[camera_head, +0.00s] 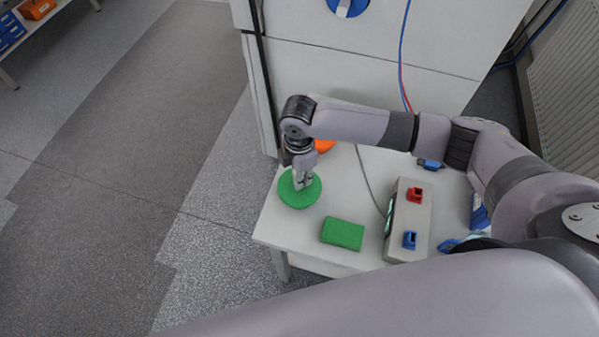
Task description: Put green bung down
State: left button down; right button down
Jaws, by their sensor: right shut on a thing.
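The green bung (301,199) is a round green disc at the left end of the white table (290,236). My right gripper (302,184) points down at the middle of the bung and is shut on it. The bung looks level. I cannot tell from this angle whether it touches the table top. My left gripper is not in view.
A green rectangular block (342,234) lies right of the bung. A grey device (409,222) with red and blue connectors stands further right. An orange object (325,145) is partly hidden behind my right arm. A white cabinet (340,75) stands behind the table.

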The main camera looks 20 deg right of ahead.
jog(key=c, duration=1.4)
grip_release()
jog(key=shift+o, duration=0.2)
jog(key=shift+r, duration=0.1)
notch_tip(320, 180, up, 12)
jog(key=b, duration=0.2)
